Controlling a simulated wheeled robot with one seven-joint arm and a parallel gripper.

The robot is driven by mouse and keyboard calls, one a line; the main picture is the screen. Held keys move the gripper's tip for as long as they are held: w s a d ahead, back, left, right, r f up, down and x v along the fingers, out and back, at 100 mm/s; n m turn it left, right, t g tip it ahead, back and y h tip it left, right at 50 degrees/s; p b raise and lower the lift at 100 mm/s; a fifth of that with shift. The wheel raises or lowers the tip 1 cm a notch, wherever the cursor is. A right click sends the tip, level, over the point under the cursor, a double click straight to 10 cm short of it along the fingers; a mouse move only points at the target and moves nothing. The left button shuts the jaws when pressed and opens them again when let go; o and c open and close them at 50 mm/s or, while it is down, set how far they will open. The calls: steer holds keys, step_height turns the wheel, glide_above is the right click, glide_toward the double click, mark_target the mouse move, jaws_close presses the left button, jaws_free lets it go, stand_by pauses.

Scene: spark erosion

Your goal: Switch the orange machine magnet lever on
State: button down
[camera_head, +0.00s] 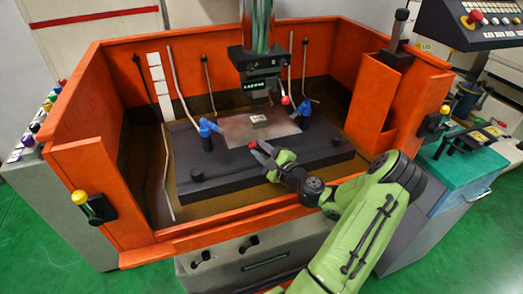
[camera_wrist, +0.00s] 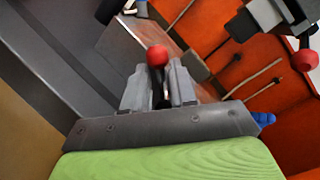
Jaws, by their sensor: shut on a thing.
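The orange machine (camera_head: 95,168) is an open orange tank with a dark magnet block (camera_head: 215,178) inside it. A dark lever with a red ball knob (camera_wrist: 157,56) stands between the fingers of my gripper (camera_wrist: 158,84) in the wrist view. The fingers are closed around its shaft, with the knob showing beyond their tips. In the head view my gripper (camera_head: 264,154) reaches over the front wall to the block's front edge. The red knob (camera_head: 252,144) shows at its tip. The fingers hide most of the lever's shaft and its base.
A machine head (camera_head: 255,60) hangs above a metal plate (camera_head: 262,128) on the block. Blue clamps (camera_head: 207,128) stand beside the plate. Another red ball (camera_head: 285,100) is near the machine head, also in the wrist view (camera_wrist: 305,60). The orange front wall (camera_head: 225,226) lies below my arm.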

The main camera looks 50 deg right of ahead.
steer(key=shift+s+d+r+m+t+p, duration=0.1)
steer(key=shift+d+r+m+t+p, duration=0.1)
steer(key=shift+m+p, duration=0.3)
steer(key=shift+s+d+r+m+t+p, duration=0.1)
steer(key=shift+r+m+t+p, duration=0.1)
steer(key=shift+m+p, duration=0.3)
steer(key=m, duration=0.2)
steer(key=shift+s+d+r+m+t+h+p, duration=0.15)
steer(key=shift+d+m+t+h+p, duration=0.15)
steer(key=shift+d+m, duration=0.1)
steer(key=c, duration=0.9)
jaws_free()
steer(key=shift+s+a, duration=0.1)
steer(key=v, duration=0.7)
steer(key=shift+s+b, duration=0.15)
steer(key=shift+b, duration=0.25)
